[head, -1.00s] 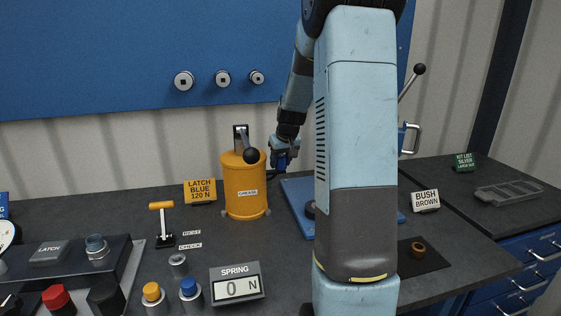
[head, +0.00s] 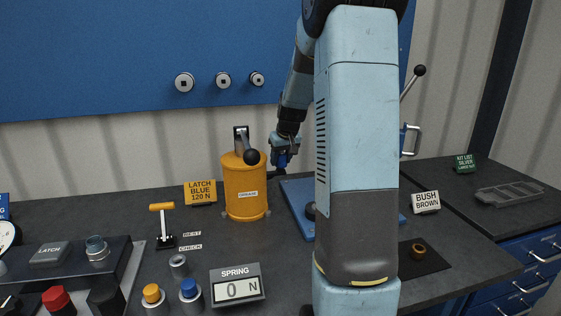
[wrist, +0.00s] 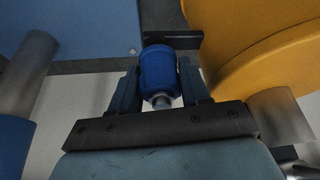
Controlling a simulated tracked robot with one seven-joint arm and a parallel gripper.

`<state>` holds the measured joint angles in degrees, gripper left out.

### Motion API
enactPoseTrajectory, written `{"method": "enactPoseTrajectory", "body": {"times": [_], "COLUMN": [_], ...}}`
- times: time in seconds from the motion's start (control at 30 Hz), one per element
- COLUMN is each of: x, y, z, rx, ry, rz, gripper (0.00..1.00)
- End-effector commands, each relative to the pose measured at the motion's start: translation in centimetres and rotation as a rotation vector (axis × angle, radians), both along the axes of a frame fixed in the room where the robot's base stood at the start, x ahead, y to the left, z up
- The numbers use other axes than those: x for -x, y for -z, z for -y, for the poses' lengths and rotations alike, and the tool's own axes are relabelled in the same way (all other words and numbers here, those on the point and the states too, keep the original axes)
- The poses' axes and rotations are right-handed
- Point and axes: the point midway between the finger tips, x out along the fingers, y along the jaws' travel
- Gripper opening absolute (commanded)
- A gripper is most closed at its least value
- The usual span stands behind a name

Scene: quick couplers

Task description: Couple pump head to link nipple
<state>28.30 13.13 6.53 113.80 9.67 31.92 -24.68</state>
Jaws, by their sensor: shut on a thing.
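My gripper (head: 282,160) is at the back of the bench, just right of the orange grease can (head: 245,200). In the wrist view my gripper (wrist: 160,88) is shut on a blue cylindrical coupler, taken to be the pump head (wrist: 158,68). A short silver end sticks out of it towards the camera. Its far end is against or close in front of a dark block (wrist: 185,40); I cannot tell if they touch. I cannot make out the link nipple. My arm hides much of the blue plate (head: 296,193) in the head view.
The orange can stands close on the right in the wrist view (wrist: 265,65). A lever-topped stand (head: 163,225), spring display (head: 237,285) and several caps stand in front. A brown bush (head: 418,250) lies on a dark mat at right.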

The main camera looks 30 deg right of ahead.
Motion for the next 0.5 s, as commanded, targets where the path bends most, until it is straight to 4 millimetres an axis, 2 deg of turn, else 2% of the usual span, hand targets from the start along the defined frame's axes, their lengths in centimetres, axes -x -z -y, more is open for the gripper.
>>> {"method": "enactPoseTrajectory", "body": {"times": [0.5], "x": [0.0], "y": [-1.6], "z": [0.0], "rx": [0.0], "ry": [0.0], "rz": [0.0], "gripper": [0.1]}}
